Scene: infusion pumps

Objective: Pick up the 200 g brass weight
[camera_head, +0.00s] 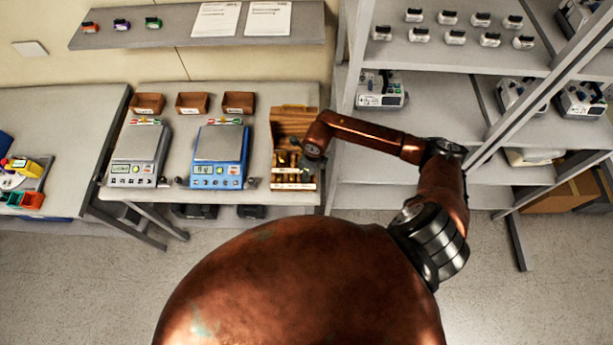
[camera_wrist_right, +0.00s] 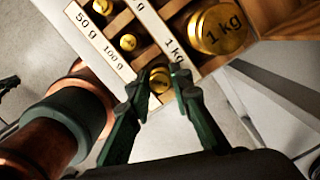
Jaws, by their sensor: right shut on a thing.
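An open wooden weight box (camera_head: 286,128) stands at the right end of the table, with brass weights in its compartments. My right arm reaches over it from the right, and its wrist hides part of the box. In the right wrist view my right gripper (camera_wrist_right: 160,76) is shut on a brass weight (camera_wrist_right: 158,83) at the box's end row, one finger on each side. No 200 g marking is readable on it. A large brass 1 kg weight (camera_wrist_right: 219,27) and smaller brass weights (camera_wrist_right: 128,42) sit in other compartments. Labels read 50 g, 100 g and 1 kg. My left gripper is out of view.
A blue scale (camera_head: 219,158) and a grey scale (camera_head: 139,156) stand left of the box. Small brown bins (camera_head: 192,103) line the table's back. A metal rack (camera_head: 440,130) with pumps stands close on the right.

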